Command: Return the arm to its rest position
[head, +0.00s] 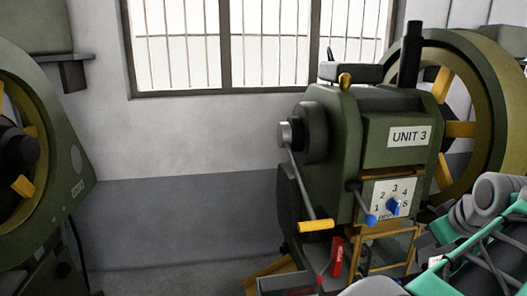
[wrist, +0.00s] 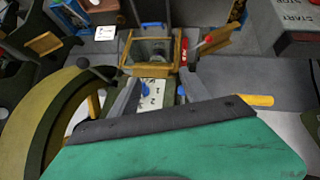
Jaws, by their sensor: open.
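My gripper (wrist: 160,80) shows in the wrist view, its two grey fingers apart with nothing held between them. It hangs over the green UNIT 3 machine, with the white numbered dial plate (wrist: 152,94) seen between the fingers. I cannot tell how near the fingertips are to the plate. In the head view, my green and grey arm (head: 478,240) is at the lower right, and the gripper's fingers are not clearly seen there. The UNIT 3 machine (head: 335,135) stands right of centre, its dial plate (head: 384,199) bearing a blue knob (head: 393,207).
A crank with a yellow handle (head: 316,225) sticks out at the machine's front left; a blue-tipped lever (head: 370,218) is beside the dial. A large wheel (head: 493,110) stands behind right, another machine (head: 40,180) at left. The wrist view shows a wooden frame (wrist: 179,55).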

